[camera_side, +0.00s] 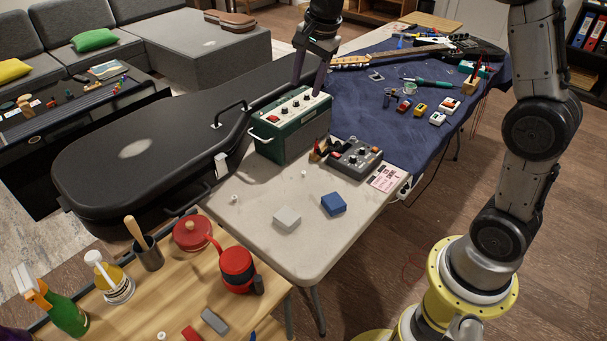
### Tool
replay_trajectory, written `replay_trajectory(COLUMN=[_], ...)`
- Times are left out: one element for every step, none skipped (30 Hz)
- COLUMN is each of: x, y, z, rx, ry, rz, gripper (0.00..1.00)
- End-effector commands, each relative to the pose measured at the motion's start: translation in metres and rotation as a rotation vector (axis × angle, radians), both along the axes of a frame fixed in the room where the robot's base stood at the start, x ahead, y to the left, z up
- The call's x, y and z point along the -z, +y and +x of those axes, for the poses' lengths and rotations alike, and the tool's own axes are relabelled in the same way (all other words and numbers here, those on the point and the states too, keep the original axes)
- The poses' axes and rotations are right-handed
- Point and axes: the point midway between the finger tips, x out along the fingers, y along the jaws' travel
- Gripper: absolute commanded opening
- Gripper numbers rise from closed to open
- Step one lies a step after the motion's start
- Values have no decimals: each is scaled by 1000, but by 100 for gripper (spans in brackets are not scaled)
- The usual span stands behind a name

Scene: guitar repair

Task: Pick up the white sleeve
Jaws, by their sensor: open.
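I cannot tell for sure which thing is the white sleeve. Two small white pieces lie on the pale tabletop: one at the left (234,198), one further right (304,173). A larger whitish block (287,218) lies nearer the front. A white printed card (386,178) lies at the table's right edge. My gripper (308,86) points down over the green amplifier (291,124), behind all of these. Its two dark fingers are apart, with nothing seen between them. Whether the fingertips touch the amplifier is unclear.
A blue block (333,204) and a grey pedal box (354,158) share the pale table (262,237). The black guitar case (140,150) lies to the left. The tabletop around the blocks is clear.

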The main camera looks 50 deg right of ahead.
Motion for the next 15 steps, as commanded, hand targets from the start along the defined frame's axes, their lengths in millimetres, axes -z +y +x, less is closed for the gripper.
replay_trajectory(x=[24,36,53,66,79,96,108,119,134,143,152,162,167,172,177], y=[-8,-12,-17,-21,-25,-30,-33,-35,-38,-40,-42,-44,-45,-46,-46], z=[16,24,33,39,44,49,51,54,54,55,54,51,50,49,48], rx=[39,60,82,95,105,113,117,121,126,130,133,137,139,141,142], ry=[39,56,81,100,118,143,161,177,199,213,228,248,259,268,276], rz=[12,18,25,28,32,35,38,40,43,45,47,50,52,53,54], gripper=[53,53,53,53,53,53,53,53,53,53,53,53,53,53,53])
